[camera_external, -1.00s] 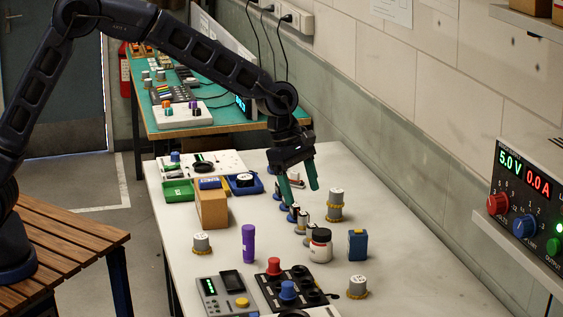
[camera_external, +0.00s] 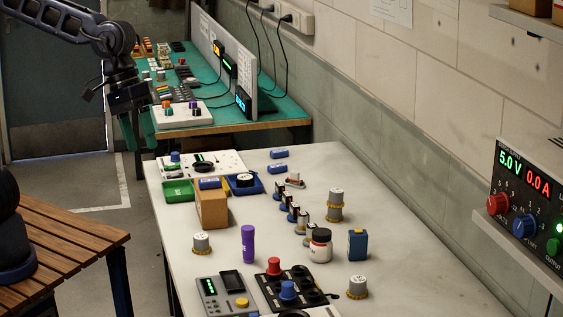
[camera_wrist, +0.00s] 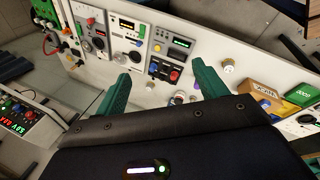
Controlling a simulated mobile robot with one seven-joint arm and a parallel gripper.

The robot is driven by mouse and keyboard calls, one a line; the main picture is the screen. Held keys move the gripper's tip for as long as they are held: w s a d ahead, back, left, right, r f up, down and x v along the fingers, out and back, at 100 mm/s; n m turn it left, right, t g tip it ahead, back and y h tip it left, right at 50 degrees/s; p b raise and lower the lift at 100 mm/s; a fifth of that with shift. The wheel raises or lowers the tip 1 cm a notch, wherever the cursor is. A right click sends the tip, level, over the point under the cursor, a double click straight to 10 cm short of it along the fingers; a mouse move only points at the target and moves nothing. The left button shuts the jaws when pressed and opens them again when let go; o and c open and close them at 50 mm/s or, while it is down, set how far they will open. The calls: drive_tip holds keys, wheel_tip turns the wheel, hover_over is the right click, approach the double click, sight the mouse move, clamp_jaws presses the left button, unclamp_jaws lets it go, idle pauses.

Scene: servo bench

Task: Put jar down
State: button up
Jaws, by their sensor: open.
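A white jar with a dark lid (camera_external: 320,244) stands upright on the pale bench top (camera_external: 410,235), to the left of a small blue box. My gripper (camera_external: 143,136) is open and empty, raised beyond the bench's far left corner and well apart from the jar. In the wrist view, the green fingers of my gripper (camera_wrist: 158,88) are spread with nothing held between them.
Near the jar are a blue box (camera_external: 357,245), a purple cylinder (camera_external: 248,244), a stacked grey cylinder (camera_external: 335,205) and a row of small servo-like parts. A cardboard-coloured box (camera_external: 212,207) stands at the left. The bench's right side is clear.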

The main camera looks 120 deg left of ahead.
drive_tip(key=s+d+f+m, duration=0.1)
drive_tip(key=s+d+m, duration=0.4)
drive_tip(key=s, duration=0.6)
drive_tip(key=s+d+f+m, duration=0.1)
drive_tip(key=s+d+m, duration=0.5)
drive_tip(key=s+m, duration=0.3)
drive_tip(key=shift+s+f+t+y, duration=0.3)
drive_tip(key=shift+s+f, duration=0.05)
drive_tip(key=shift+s, duration=0.6)
